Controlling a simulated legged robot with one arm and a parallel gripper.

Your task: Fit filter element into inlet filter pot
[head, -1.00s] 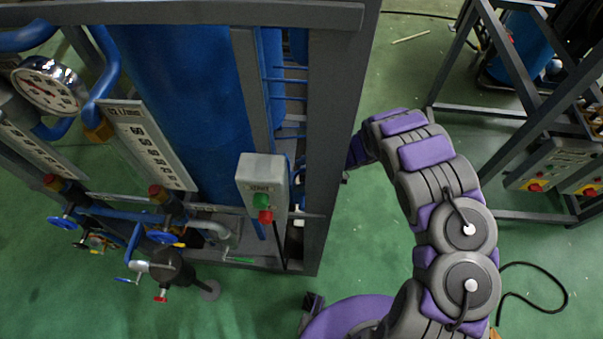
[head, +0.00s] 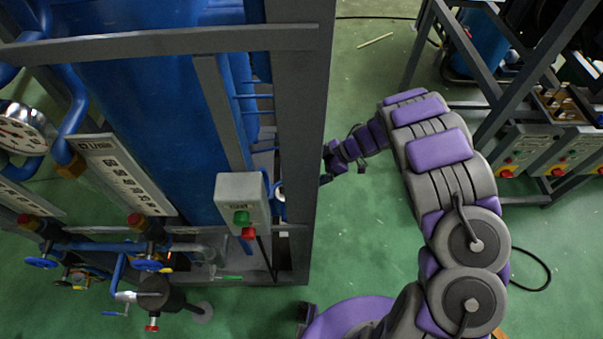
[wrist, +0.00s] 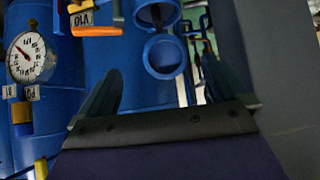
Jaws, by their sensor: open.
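In the wrist view my gripper (wrist: 160,62) is open, with two dark fingers apart and nothing between them. A blue round open-ended pot or pipe (wrist: 163,57) shows beyond the gap between the fingers, apart from them. I cannot tell whether it is the inlet filter pot. In the head view my gripper (head: 328,165) is small and partly hidden at the right side of the rig's grey post. I cannot pick out a filter element in either view. A dark pot (head: 153,293) with a red knob stands at the rig's lower left.
A grey post (head: 303,150) stands close to my gripper; it also fills the right of the wrist view (wrist: 270,70). A start/stop box (head: 242,202) hangs on the rig. A gauge (wrist: 30,57) is at left. Another frame (head: 500,80) stands right; green floor lies between.

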